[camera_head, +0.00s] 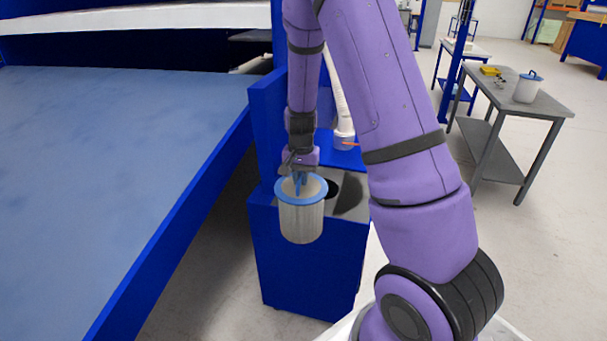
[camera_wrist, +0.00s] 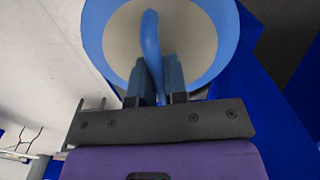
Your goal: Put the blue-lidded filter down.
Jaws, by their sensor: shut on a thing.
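The blue-lidded filter (camera_head: 301,220) is a pale cylinder with a blue rim and a blue handle across its top. It hangs upright from my gripper (camera_head: 299,178), in front of the blue cabinet in the head view. My gripper is shut on the filter's handle. In the wrist view the blue-rimmed top (camera_wrist: 105,30) fills the upper middle, and the fingers (camera_wrist: 157,85) close on the blue handle. The filter's underside is hidden, and I cannot tell its exact height.
A blue cabinet (camera_head: 305,270) with a grey top and a dark round opening (camera_head: 332,189) stands just behind the filter. A large blue-edged table (camera_head: 110,150) lies left. A grey table (camera_head: 545,107) at right holds another blue-lidded filter (camera_head: 527,88) and a yellow item (camera_head: 490,70).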

